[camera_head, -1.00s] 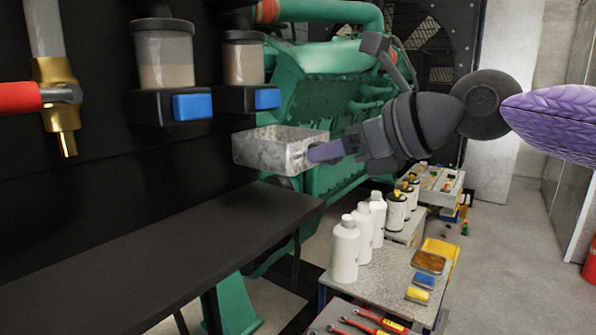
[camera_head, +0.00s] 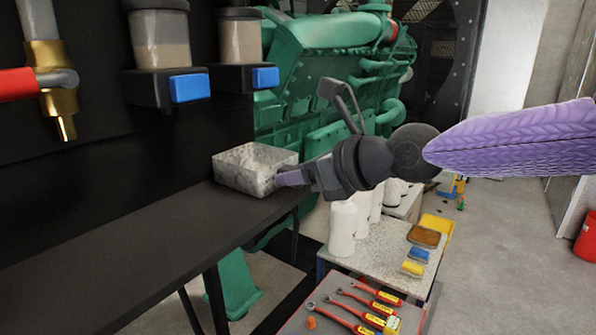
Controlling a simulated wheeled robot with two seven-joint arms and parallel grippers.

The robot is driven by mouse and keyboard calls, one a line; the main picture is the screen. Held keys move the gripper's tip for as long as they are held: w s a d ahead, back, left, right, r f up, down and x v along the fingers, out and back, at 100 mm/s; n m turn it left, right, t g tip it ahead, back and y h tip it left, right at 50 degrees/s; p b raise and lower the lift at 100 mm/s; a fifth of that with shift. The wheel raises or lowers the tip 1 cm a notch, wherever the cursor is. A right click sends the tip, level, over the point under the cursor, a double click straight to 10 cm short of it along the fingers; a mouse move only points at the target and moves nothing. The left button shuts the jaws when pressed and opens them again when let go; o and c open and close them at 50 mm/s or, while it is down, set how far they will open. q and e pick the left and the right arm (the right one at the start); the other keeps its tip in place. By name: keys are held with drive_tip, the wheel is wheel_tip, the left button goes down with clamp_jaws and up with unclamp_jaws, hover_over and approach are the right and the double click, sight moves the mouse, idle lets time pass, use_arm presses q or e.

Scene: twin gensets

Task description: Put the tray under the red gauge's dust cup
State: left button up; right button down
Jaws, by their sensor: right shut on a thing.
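The tray (camera_head: 232,177) is a small open grey metal box. My right gripper (camera_head: 287,179) is shut on its right-hand wall. The tray is level, at the far end of a black shelf (camera_head: 130,240); I cannot tell whether it touches the shelf. Two clear dust cups with greyish contents hang above on the dark panel: a left cup (camera_head: 160,40) and a right cup (camera_head: 240,40). The tray is below the right cup, with a gap between. The cups' tops are cut off and no red gauge shows. My left gripper is not in view.
A brass fitting (camera_head: 62,105) with a red handle (camera_head: 18,86) is at left. A green engine (camera_head: 330,60) stands behind. White bottles (camera_head: 342,230) and red-handled tools (camera_head: 370,307) are on a cart below my right arm. The black shelf's nearer part is bare.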

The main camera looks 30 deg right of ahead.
drive_tip(key=shift+c, duration=1.6)
unclamp_jaws()
drive_tip(key=shift+s+d+r, duration=0.1)
drive_tip(key=shift+r, duration=0.15)
drive_tip(key=b+v, duration=0.1)
drive_tip(key=v, duration=1)
drive_tip(key=shift+s+d, duration=0.15)
drive_tip(key=shift+s, duration=0.1)
